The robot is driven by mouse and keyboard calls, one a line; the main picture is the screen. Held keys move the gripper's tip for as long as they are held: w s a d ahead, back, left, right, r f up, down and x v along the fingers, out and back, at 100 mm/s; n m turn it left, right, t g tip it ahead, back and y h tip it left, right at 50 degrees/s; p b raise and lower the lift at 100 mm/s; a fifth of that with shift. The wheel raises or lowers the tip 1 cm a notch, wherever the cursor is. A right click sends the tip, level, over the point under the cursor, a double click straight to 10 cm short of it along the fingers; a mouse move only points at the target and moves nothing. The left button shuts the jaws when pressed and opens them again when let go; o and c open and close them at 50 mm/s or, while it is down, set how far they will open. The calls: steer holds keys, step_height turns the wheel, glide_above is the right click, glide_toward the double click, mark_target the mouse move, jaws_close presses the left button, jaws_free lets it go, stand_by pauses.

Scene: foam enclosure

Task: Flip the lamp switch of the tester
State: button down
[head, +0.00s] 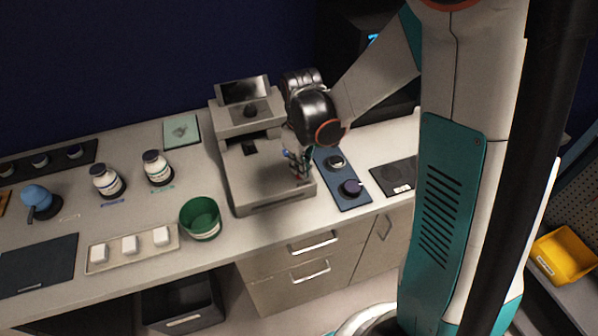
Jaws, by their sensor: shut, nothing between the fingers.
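The tester (244,185) is a grey machine standing on the counter, with a dark tilted screen at its back and a dark knob below the screen. My gripper (302,177) is shut and empty, pointing down at the front right part of the tester's top. The fingertips are close to the surface there, but I cannot tell whether they touch it. A small reddish spot shows by the fingertips. The lamp switch itself cannot be made out; my gripper and wrist cover that area.
A blue panel (349,199) with round knobs lies just right of the tester, and a black plate (398,176) beyond it. A green cup (201,217) stands at its left. Two white bottles (157,168) and a tray (95,259) of white blocks sit further left.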

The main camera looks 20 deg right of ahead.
steer(key=shift+f+b, duration=0.35)
steer(key=shift+f, duration=0.05)
steer(key=shift+r, duration=0.15)
steer(key=shift+r+p, duration=2.4)
steer(key=shift+r, duration=0.95)
steer(key=s+r+m+t+b, duration=0.3)
steer(key=s+b, duration=0.1)
steer(key=s, duration=0.3)
steer(key=s+r+m+t+b, duration=0.3)
steer(key=s+r+t+b, duration=0.1)
steer(key=s, duration=0.4)
